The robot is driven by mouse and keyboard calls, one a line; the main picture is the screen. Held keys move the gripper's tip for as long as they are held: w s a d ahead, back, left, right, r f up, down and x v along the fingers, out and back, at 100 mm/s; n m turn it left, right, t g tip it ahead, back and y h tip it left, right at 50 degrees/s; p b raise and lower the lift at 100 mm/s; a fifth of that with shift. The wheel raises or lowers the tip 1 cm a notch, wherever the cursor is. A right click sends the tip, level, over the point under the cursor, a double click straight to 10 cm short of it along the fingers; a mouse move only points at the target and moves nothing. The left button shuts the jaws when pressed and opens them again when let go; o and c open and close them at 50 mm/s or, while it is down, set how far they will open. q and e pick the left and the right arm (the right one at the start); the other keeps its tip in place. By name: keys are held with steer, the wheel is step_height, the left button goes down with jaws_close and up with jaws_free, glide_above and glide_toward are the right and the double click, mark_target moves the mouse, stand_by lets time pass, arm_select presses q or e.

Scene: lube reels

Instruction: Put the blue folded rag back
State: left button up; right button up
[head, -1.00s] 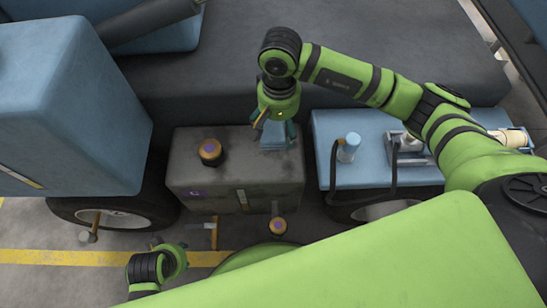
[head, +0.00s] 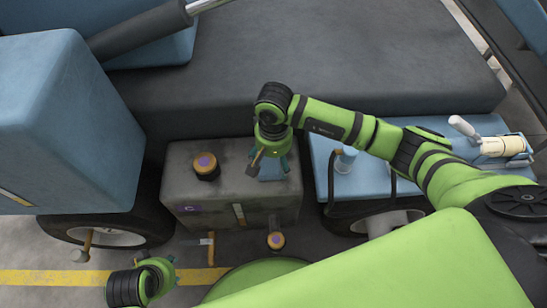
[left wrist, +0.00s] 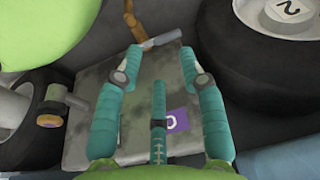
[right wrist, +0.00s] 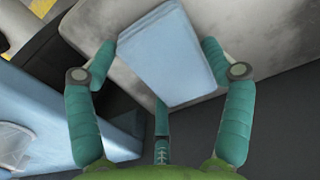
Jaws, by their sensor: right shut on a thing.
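The blue folded rag (head: 270,170) is over the right part of the top of a worn grey box (head: 231,184). My right gripper (head: 268,160) points down and is shut on the rag. In the right wrist view the rag (right wrist: 165,50) lies between the two fingertips, over the grey box's surface. I cannot tell whether it touches the box. My left gripper (head: 162,268) is low at the front left, apart from the box. In the left wrist view its fingers (left wrist: 165,62) are spread and empty, facing the box side with a purple label (left wrist: 176,120).
An orange-capped knob (head: 206,166) stands on the box top, left of the rag. A blue unit (head: 345,185) with a hose and pump is to the right. Black wheels (head: 110,232) flank the box. An orange-handled tool (head: 210,246) is in front of the box.

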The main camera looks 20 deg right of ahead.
mark_target(274, 160)
steer(key=shift+f, duration=0.15)
arm_select(q)
steer(key=shift+r, duration=0.4)
arm_select(e)
steer(key=o, duration=0.9)
arm_select(q)
steer(key=f, duration=0.2)
steer(key=f+p, duration=0.1)
steer(key=f, duration=0.1)
steer(key=f+p, duration=0.1)
steer(key=shift+s+f, duration=0.25)
steer(key=shift+f, duration=0.15)
arm_select(e)
step_height(274, 160, up, 12)
steer(key=shift+r, duration=0.2)
